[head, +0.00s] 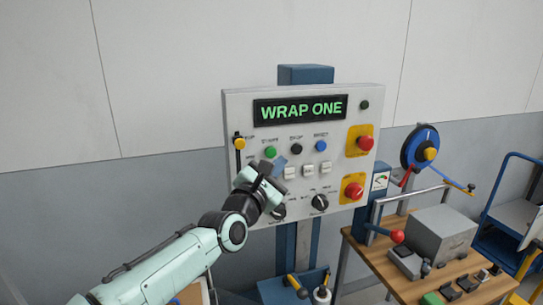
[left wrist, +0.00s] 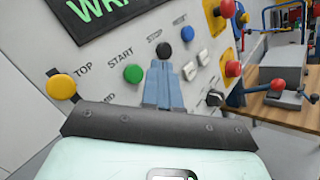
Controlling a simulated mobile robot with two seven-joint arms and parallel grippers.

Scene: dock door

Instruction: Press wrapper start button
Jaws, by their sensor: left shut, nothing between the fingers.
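The green button (head: 271,152), labelled START, is on a pale upright control panel (head: 232,115). In the left wrist view the green button (left wrist: 133,73) shows in full, just left of my fingertips. My left gripper (head: 280,163) is shut and empty, in front of the panel, a little below and right of the green button. In the left wrist view its blue-grey fingertips (left wrist: 163,66) are just below the black STOP button (left wrist: 163,50). I cannot tell whether they touch the panel. The display (head: 300,109) reads WRAP ONE. My right gripper is not in view.
A blue button (head: 321,146), several white switches, dark knobs and two red buttons (head: 365,143) on yellow plates share the panel. A yellow-knobbed slider (head: 239,143) is at its left. A wooden workbench (head: 385,268) with a grey box (head: 441,235) stands at right.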

